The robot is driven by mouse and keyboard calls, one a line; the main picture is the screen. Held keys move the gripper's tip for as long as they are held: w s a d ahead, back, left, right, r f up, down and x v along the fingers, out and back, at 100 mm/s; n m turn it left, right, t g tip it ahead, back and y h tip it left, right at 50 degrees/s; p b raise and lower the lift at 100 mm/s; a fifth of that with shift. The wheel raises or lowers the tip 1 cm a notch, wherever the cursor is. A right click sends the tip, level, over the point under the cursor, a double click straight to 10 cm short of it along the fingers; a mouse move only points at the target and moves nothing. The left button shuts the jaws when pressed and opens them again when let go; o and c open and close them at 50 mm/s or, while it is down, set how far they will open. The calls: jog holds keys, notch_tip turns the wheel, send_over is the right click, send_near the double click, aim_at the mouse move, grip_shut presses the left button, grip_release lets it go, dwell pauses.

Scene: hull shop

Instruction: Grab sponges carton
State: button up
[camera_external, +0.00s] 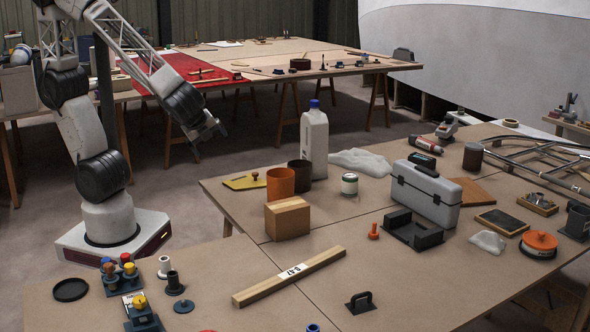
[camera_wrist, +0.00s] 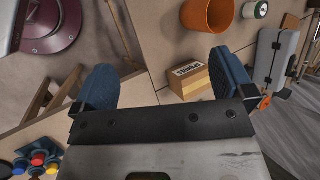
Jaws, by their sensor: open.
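The sponges carton is a small brown cardboard box (camera_external: 287,218) standing upright near the middle of the front table.
An orange cup (camera_external: 280,185) and a dark brown cup (camera_external: 300,175) stand right behind the carton, with a white bottle (camera_external: 314,145) beyond. A wooden bar (camera_external: 290,277) lies in front. A grey case (camera_external: 426,194) stands to the right. Bare tabletop lies left of the carton.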

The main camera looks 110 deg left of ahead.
jog(key=w+f+m+t+y, duration=0.4)
jog(key=w+f+m, duration=0.3)
jog(key=w+m, duration=0.35)
jog(key=m+t+h, duration=0.2)
jog(key=m+t, duration=0.3)
jog(key=m, duration=0.3)
send_near(285, 205)
jog(key=shift+w+a+f, duration=0.15)
jog(key=shift+w+a, duration=0.1)
jog(key=shift+w, duration=0.25)
jog(key=shift+x, duration=1.3)
jog(key=shift+a, duration=0.1)
jog(key=shift+x, duration=2.55)
jog(key=shift+s+f, duration=0.1)
jog(key=shift+c, duration=0.2)
